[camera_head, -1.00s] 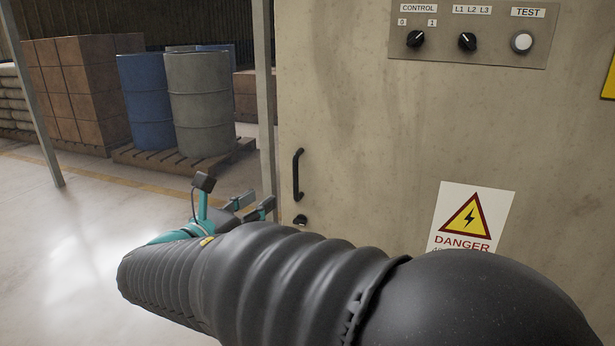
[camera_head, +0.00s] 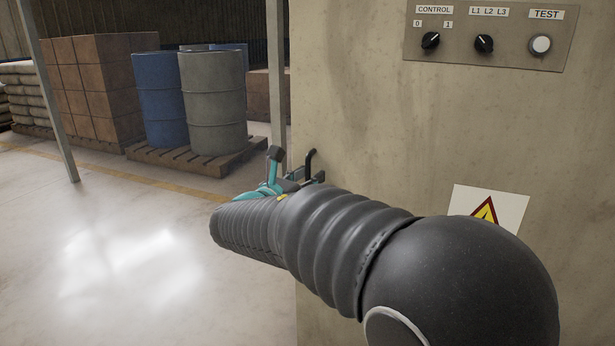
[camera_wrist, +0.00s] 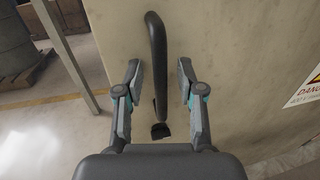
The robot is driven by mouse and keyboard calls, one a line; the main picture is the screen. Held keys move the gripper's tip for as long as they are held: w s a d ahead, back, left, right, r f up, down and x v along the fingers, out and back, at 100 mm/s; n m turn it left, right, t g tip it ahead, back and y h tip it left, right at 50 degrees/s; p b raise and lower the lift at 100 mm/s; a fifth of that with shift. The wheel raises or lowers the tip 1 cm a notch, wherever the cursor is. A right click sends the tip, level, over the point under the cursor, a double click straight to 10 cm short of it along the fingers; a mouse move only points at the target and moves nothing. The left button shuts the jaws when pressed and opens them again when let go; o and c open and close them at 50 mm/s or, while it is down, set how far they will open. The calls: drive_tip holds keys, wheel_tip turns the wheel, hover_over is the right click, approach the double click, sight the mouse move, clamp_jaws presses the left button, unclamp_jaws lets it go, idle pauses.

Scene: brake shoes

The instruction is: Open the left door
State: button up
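The left door (camera_head: 350,120) is a beige, stained cabinet panel and looks closed. Its black bar handle (camera_head: 311,163) stands upright near the left edge, its lower part hidden behind my gripper in the head view. In the wrist view the handle (camera_wrist: 157,55) runs between the fingers of my gripper (camera_wrist: 159,78). The fingers are open, one on each side of the bar, with gaps on both sides. A dark lock (camera_wrist: 160,131) shows below the handle. In the head view my gripper (camera_head: 297,180) is at the handle, partly hidden by my arm.
A control panel (camera_head: 490,32) with two knobs and a button is above right. A danger sign (camera_head: 508,205) is partly covered by my arm. A grey post (camera_head: 278,100) stands left of the cabinet. Drums (camera_head: 212,105) stand on a pallet behind. The floor (camera_head: 110,250) at left is clear.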

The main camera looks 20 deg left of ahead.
clamp_jaws()
idle(0.3)
